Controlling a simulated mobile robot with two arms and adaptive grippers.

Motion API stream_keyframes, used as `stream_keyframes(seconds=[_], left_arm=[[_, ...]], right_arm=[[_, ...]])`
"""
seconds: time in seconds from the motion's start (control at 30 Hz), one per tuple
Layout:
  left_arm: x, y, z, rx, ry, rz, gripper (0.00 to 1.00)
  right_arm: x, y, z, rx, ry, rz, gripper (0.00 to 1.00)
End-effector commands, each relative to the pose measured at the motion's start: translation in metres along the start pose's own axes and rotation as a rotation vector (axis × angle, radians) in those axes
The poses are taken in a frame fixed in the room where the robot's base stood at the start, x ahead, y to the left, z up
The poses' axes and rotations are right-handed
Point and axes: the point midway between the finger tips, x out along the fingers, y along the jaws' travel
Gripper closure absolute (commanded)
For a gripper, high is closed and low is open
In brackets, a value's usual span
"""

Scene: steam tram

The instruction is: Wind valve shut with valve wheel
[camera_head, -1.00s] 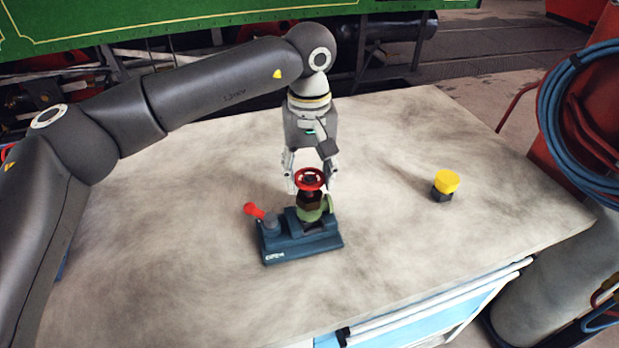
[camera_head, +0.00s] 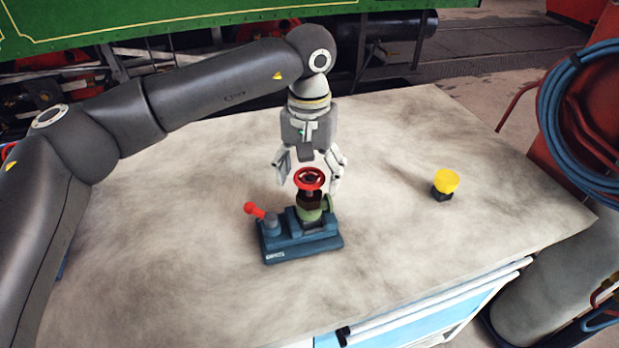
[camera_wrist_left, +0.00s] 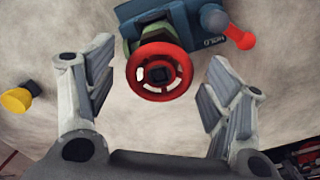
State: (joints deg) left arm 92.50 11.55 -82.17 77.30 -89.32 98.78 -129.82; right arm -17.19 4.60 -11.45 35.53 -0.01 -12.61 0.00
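The red valve wheel (camera_head: 309,178) sits on top of the green and dark valve (camera_head: 311,208), which stands upright in a blue vise-like base (camera_head: 300,243) on the table. The base has a red-knobbed lever (camera_head: 254,210) on its left side. My left gripper (camera_head: 309,182) points down just behind the wheel, its fingers spread to either side. In the left wrist view, the wheel (camera_wrist_left: 160,72) lies between and ahead of the open fingers (camera_wrist_left: 156,90), with a gap on both sides and no contact seen. My right gripper is not in view.
A yellow-topped dark knob (camera_head: 446,183) stands on the table to the right. The pale tabletop (camera_head: 170,260) is otherwise largely clear. A blue hose coil (camera_head: 560,105) hangs at the far right, and a green tram body (camera_head: 150,22) runs along the back.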

Motion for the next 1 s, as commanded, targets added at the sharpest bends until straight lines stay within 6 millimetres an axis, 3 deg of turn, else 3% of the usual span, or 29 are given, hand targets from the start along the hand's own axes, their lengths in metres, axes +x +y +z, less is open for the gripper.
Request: stream_keyframes(seconds=[0.13,0.2,0.57,1.0], left_arm=[[-0.001,0.000,0.000,-0.002,0.002,0.000,0.25],[-0.001,0.000,0.000,-0.002,0.002,0.000,0.18],[-0.002,0.000,-0.001,-0.003,0.003,0.001,0.18],[-0.031,0.000,-0.001,-0.003,0.003,0.001,0.18]], right_arm=[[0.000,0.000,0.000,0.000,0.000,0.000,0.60],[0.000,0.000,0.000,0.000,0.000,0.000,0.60],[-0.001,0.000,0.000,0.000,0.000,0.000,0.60],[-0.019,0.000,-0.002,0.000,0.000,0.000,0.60]])
